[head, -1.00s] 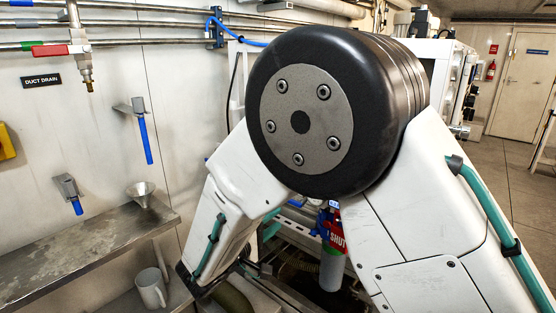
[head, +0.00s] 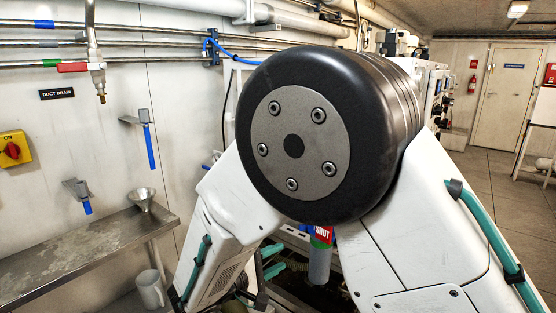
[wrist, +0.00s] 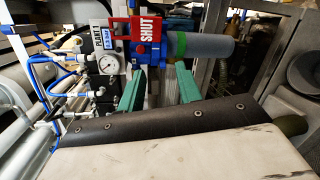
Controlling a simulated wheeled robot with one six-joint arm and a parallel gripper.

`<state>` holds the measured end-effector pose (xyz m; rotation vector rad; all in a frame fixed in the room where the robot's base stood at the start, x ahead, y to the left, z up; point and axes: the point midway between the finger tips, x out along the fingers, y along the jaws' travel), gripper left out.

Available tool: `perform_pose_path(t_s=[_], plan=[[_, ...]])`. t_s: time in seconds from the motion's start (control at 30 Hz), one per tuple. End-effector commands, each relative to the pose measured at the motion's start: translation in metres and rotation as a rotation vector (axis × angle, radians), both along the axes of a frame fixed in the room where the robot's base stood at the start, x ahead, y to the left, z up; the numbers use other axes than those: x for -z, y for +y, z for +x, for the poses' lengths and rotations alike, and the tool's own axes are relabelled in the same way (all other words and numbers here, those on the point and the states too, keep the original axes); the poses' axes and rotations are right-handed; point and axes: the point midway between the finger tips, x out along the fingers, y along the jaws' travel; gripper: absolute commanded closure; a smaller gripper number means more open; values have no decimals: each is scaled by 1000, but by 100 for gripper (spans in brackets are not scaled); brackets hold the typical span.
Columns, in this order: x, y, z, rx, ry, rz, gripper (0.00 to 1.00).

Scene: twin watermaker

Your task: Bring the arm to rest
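My arm fills the middle of the head view, bent at a large black joint, with one white link running down to the left. My gripper (head: 271,262) shows low behind that link as two teal fingers. In the wrist view my gripper (wrist: 160,88) has its two teal fingers apart, with nothing seen held between them. A red SHUT tag (wrist: 148,33) on a blue fitting and a grey cylinder (wrist: 208,47) with a green band lie beyond the fingertips. The tag also shows in the head view (head: 322,236), partly hidden by my arm.
A pressure gauge (wrist: 108,62) and blue hoses are left of the fingers. Open floor (head: 500,195) leads to a door (head: 500,95) at the right.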

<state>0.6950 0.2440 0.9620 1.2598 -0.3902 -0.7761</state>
Motion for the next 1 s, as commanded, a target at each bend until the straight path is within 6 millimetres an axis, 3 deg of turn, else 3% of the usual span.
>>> perform_pose_path(t_s=[0.27,0.47,0.7,1.0], plan=[[-11,-68,-39,212,250,58,65],[-31,-127,-79,391,429,204,65],[-61,-192,-148,597,616,549,65],[-93,-230,-223,717,630,1047,65]])
